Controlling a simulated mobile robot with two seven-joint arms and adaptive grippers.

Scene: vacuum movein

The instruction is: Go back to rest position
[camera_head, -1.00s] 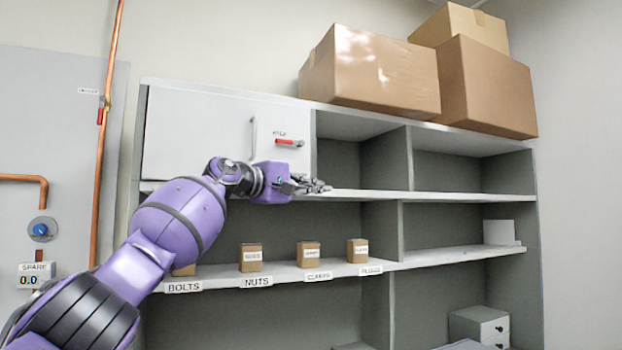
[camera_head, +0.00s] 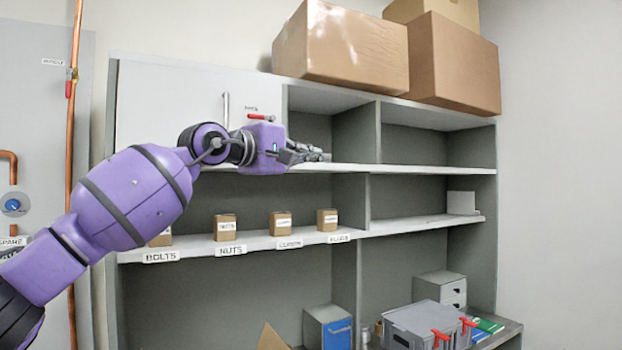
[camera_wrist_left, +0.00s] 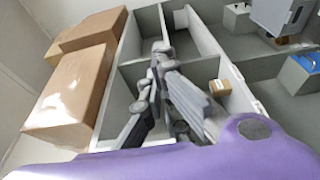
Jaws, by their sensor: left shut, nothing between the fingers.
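My left gripper (camera_head: 312,155) is at the end of the purple arm that comes in from the left in the head view. It is shut and empty, in front of the shelf unit (camera_head: 430,170) at the height of its upper board. The gripper (camera_wrist_left: 158,75) also shows in the left wrist view, with the shelf compartments behind it. A closed white cabinet door (camera_head: 165,105) with a bar handle is behind the arm. My right gripper is not in view.
Small labelled boxes (camera_head: 280,223) stand on the middle shelf, with bolts, nuts and other labels below. Large cardboard boxes (camera_head: 345,48) sit on top of the unit. A grey case (camera_head: 420,322) with red latches is at the lower right. A copper pipe (camera_head: 72,170) runs up the left wall.

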